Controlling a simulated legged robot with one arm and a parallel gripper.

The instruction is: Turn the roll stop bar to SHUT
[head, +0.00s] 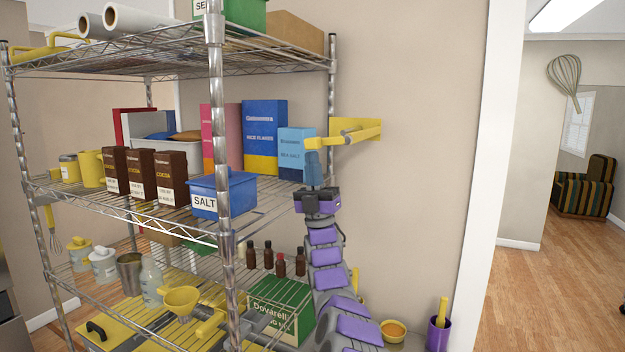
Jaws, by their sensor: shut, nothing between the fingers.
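A yellow wall bracket with a bar (350,133) is fixed to the beige wall just right of the shelf rack; it looks like the roll stop bar. Its yellow near end reaches left toward the shelf post. No SHUT marking is readable. My purple and grey arm rises from the bottom, and my gripper (312,160) points up with blue fingers shut and empty. The fingertips are just below the bar's near left end in the picture; I cannot tell whether they touch it.
A light blue box (296,152) stands close to my gripper. The wall to the right is bare, with open floor (545,285) beyond.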

